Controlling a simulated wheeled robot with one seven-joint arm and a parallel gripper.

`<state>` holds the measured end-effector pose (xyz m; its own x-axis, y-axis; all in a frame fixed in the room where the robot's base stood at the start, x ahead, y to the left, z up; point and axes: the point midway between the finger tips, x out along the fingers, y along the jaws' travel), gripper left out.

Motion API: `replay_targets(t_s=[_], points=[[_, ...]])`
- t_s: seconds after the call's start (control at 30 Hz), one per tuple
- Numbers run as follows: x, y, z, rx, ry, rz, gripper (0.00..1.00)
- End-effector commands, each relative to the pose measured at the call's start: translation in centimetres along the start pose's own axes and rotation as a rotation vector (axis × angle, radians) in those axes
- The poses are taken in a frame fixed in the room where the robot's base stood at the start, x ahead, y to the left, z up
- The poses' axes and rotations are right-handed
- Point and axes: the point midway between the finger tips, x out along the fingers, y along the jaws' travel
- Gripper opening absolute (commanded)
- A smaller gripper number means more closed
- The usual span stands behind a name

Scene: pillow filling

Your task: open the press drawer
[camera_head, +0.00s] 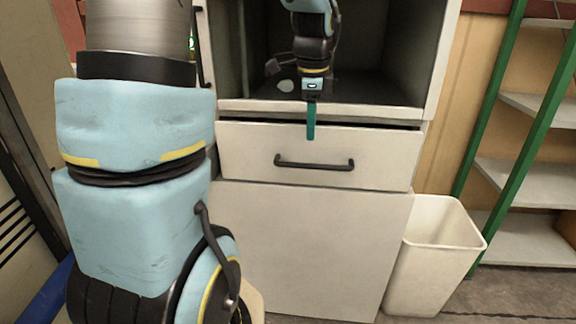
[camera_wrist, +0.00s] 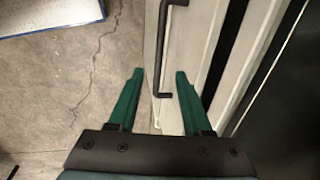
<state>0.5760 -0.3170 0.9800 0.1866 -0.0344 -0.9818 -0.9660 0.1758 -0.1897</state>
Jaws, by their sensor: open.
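The press drawer (camera_head: 240,146) is a pale front below the cabinet's open compartment. A dark gap shows along its top edge; how far out it stands is hard to tell. Its black bar handle (camera_head: 315,164) runs across the middle. My gripper (camera_head: 311,134) has green fingers pointing down, in front of the drawer's upper part and above the handle in the picture. In the wrist view my gripper (camera_wrist: 159,74) is open and empty. The handle (camera_wrist: 162,50) shows there between and beyond the fingertips, with one end between the fingers. I see no contact with it.
The cabinet's dark upper compartment (camera_head: 385,85) is open behind my gripper. A plain lower panel (camera_head: 300,245) lies below the drawer. A white bin (camera_head: 425,265) stands at its right, beside a green-framed shelf (camera_head: 520,160). Bare floor (camera_wrist: 60,95) shows in the wrist view.

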Motion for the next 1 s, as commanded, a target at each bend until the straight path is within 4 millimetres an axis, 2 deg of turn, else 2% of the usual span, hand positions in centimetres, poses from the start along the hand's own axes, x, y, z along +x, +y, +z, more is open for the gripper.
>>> replay_targets(t_s=[0.17, 0.4, 0.6, 0.8, 1.0], points=[[2.0, 0.1, 0.0, 0.003, -0.001, 0.006, 0.5], [6.6, 0.1, 0.0, 0.001, -0.001, 0.007, 0.5], [9.4, 0.1, 0.0, 0.002, -0.001, 0.004, 0.5], [10.5, 0.1, 0.0, 0.0, 0.0, 0.002, 0.5], [10.6, 0.1, 0.0, -0.001, 0.0, 0.001, 0.5]])
